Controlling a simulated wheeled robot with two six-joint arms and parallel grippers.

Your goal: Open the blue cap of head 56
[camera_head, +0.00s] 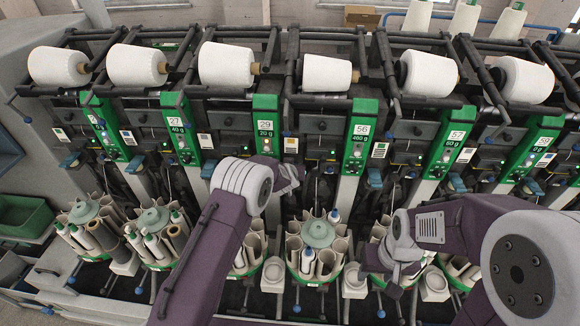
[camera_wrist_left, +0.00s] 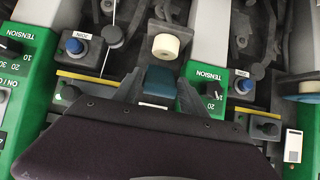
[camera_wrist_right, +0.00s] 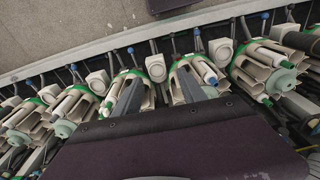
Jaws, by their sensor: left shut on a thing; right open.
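The panel of head 56 (camera_head: 360,135) is green with a white "56" label, right of centre in the head view. My left gripper (camera_head: 293,175) is at the machine front, left of this panel. In the left wrist view a dark teal-blue cap (camera_wrist_left: 160,81) sits between the fingers of my left gripper (camera_wrist_left: 160,92), which are shut on it. In the head view my arm hides this cap. My right gripper (camera_head: 385,268) is low at the right, empty and open. In the right wrist view my right gripper (camera_wrist_right: 158,80) spreads its fingers in front of the bobbin magazines.
Neighbouring heads have similar blue caps, such as one by head 57 (camera_head: 375,178) and one by head 29 (camera_head: 208,168). Round bobbin magazines (camera_head: 318,234) line the lower front. White yarn cones (camera_head: 326,73) lie along the top. Grey floor (camera_wrist_right: 70,40) shows beyond the magazines.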

